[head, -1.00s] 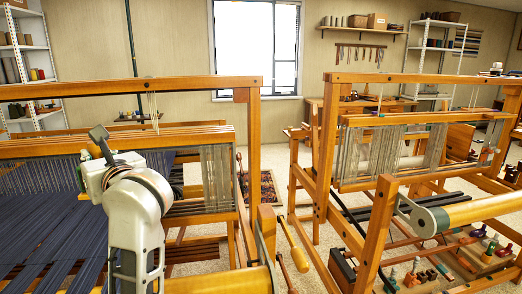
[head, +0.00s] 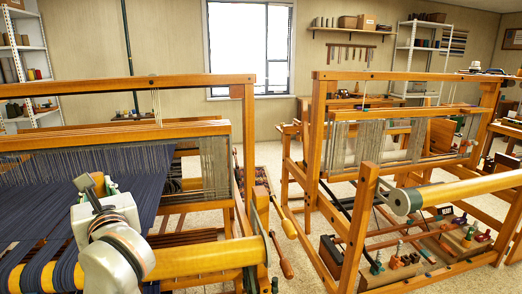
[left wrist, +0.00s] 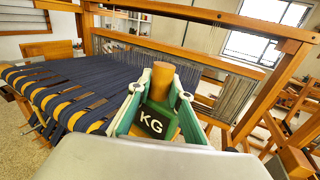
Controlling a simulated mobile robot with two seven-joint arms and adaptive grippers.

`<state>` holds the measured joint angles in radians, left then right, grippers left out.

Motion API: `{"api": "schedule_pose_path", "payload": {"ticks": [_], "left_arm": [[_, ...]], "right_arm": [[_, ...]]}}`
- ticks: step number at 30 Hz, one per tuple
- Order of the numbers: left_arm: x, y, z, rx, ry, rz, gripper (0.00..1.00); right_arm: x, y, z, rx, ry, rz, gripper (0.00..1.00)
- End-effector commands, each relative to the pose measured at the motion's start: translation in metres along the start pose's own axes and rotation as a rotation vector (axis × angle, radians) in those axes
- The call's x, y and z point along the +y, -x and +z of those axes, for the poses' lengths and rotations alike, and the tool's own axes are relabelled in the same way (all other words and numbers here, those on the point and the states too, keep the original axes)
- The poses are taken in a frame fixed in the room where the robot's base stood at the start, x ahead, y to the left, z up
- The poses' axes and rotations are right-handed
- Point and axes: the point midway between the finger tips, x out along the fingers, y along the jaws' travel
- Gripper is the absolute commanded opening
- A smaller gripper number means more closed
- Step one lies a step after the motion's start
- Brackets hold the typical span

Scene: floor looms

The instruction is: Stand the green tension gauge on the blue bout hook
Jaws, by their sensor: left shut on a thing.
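The green tension gauge (left wrist: 158,106), a dark green block marked KG with a wooden cylinder standing above it, is between the fingers of my left gripper (left wrist: 162,92) in the left wrist view. The gripper is shut on it. In the head view my left gripper (head: 98,188) is at the lower left, above the dark blue warp of the left loom, with only a bit of green showing at its fingers. I cannot pick out the blue bout hook for sure. Small coloured pieces (head: 468,236) at the lower right are too small to identify. My right gripper is not in view.
The left loom (head: 130,82) with dark blue warp (head: 40,210) and a yellow-orange front beam (head: 200,257) stands close below my arm. The right loom (head: 400,76) has a thick roller (head: 460,190) above low boards with small tools. Pale floor shows between the looms.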

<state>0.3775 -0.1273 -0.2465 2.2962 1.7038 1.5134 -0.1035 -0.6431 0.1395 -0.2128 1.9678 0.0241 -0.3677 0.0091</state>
Motion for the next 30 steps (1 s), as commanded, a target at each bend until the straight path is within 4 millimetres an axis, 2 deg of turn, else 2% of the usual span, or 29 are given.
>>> {"api": "schedule_pose_path", "payload": {"ticks": [1,11,19,22,27,30], "left_arm": [[0.001,0.008,-0.014,-0.001,-0.009,-0.031,0.00],[-0.009,0.066,-0.105,-0.008,-0.018,-0.290,0.00],[-0.018,0.120,-0.188,-0.013,-0.019,-0.532,0.00],[-0.021,0.134,-0.210,-0.017,-0.014,-0.597,0.00],[-0.024,0.149,-0.233,-0.022,-0.008,-0.664,0.00],[-0.024,0.148,-0.230,-0.023,0.002,-0.658,0.00]], "right_arm": [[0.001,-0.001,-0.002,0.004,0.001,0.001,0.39],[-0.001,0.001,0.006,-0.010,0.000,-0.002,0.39],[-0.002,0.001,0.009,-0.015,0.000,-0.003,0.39],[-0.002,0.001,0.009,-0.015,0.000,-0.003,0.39],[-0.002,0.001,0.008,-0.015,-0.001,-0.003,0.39],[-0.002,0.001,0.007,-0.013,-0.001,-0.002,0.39]]}}
